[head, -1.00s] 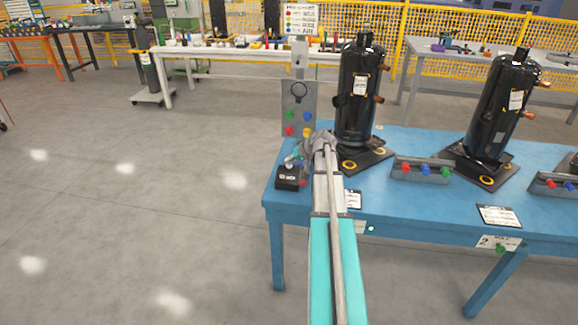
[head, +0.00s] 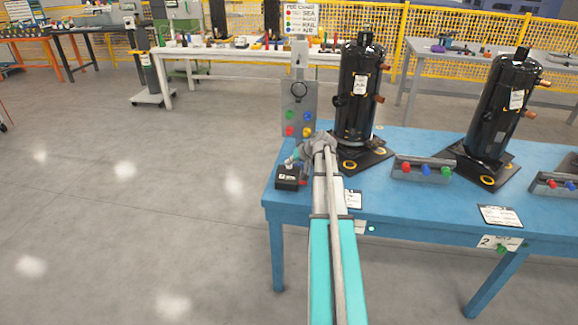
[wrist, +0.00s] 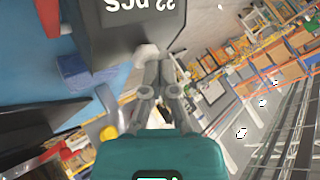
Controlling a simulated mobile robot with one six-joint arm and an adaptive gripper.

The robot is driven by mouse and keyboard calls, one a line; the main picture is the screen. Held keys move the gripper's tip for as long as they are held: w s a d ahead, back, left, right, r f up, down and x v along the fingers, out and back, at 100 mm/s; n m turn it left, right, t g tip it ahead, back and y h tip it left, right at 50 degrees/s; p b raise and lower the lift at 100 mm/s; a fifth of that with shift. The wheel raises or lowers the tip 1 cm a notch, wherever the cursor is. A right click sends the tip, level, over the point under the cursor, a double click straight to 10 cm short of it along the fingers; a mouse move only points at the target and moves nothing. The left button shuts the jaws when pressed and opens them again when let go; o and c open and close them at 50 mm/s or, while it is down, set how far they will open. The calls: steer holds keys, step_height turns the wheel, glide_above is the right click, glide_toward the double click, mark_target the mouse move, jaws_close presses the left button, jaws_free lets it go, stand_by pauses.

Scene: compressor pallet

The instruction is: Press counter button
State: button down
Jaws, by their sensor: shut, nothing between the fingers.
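The counter is a small black box (head: 288,178) at the left front corner of the blue table. In the wrist view the counter (wrist: 125,35) is close up, with an upside-down label that reads like "22 PCS". A pale rounded knob (wrist: 147,52) at its edge may be its button. My gripper (head: 294,161) is shut and empty, just above and behind the counter. In the wrist view my gripper's fingertips (wrist: 164,62) are close together beside the knob. I cannot tell whether they touch it.
A grey panel with coloured knobs (head: 298,95) stands behind the counter. A black compressor (head: 357,100) stands right of my gripper, and another compressor (head: 500,105) farther right. The blue table (head: 400,210) has a control bar (head: 422,170). Open floor lies left.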

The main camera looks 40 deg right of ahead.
stand_by(0.5)
steer(key=shift+r+p, duration=0.9)
steer(key=shift+p, duration=0.05)
step_height(320, 180, up, 5)
steer(key=p, duration=0.5)
stand_by(1.0)
steer(key=s+a+r+n+g+p, duration=0.1)
steer(key=s+a+n+g+p, duration=0.2)
steer(key=a, duration=1.4)
steer(key=s+a+r+n+g+p, duration=0.1)
steer(key=s+a+g+p, duration=0.35)
steer(key=a, duration=1.25)
steer(key=s+a+r+n+g+h+p, duration=0.1)
steer(key=s+a+r+h+p, duration=0.1)
steer(key=s+a, duration=0.7)
steer(key=shift+a+r+n+h, duration=0.2)
steer(key=shift+n+h, duration=0.1)
steer(key=shift+n, duration=0.1)
